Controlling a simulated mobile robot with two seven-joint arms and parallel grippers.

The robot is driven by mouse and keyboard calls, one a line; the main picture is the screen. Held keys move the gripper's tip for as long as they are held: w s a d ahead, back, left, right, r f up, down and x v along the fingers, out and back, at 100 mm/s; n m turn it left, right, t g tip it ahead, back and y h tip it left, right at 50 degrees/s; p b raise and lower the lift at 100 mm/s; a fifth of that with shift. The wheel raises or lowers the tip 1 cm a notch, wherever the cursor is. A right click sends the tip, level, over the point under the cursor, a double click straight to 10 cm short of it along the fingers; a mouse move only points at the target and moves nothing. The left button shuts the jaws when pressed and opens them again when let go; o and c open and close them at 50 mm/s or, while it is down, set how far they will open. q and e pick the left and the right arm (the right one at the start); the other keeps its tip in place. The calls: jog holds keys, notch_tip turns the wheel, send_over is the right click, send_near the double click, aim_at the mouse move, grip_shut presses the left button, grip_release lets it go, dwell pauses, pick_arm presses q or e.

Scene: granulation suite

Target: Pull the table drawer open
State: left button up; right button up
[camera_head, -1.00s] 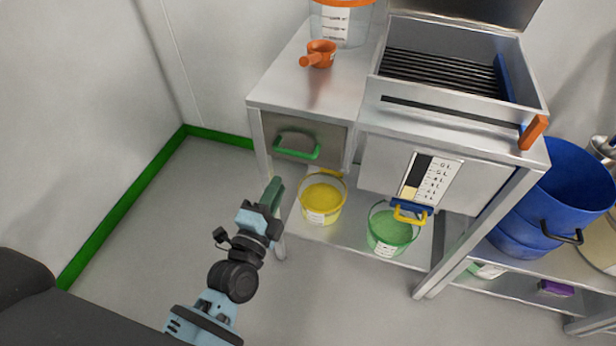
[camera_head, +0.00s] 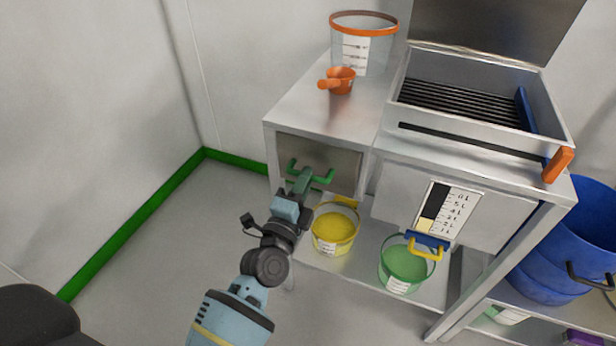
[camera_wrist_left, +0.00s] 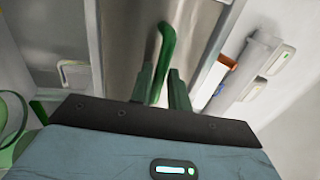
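The table drawer (camera_head: 335,162) has a grey metal front under the left table top and looks shut, flush with its frame. Its green handle (camera_head: 322,179) is a bar across the front; in the left wrist view the handle (camera_wrist_left: 166,45) runs down between my fingers. My left gripper (camera_head: 303,178) is at the middle of the handle. In the left wrist view its two green fingers (camera_wrist_left: 163,80) stand apart on either side of the bar, the left finger close to it. Contact is not clear. My right gripper is not in view.
An orange scoop (camera_head: 340,82) and a clear orange-rimmed container (camera_head: 362,50) stand on the table top (camera_head: 310,100). A yellow bucket (camera_head: 335,230) and a green bucket (camera_head: 405,264) sit on the lower shelf. Floor left of the table is clear.

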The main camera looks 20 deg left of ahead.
pick_arm(q)
jog(key=shift+w+d+r, duration=0.1)
jog(key=shift+w+r, duration=0.05)
jog(key=shift+w, duration=0.7)
grip_shut()
jog(key=shift+s, duration=0.1)
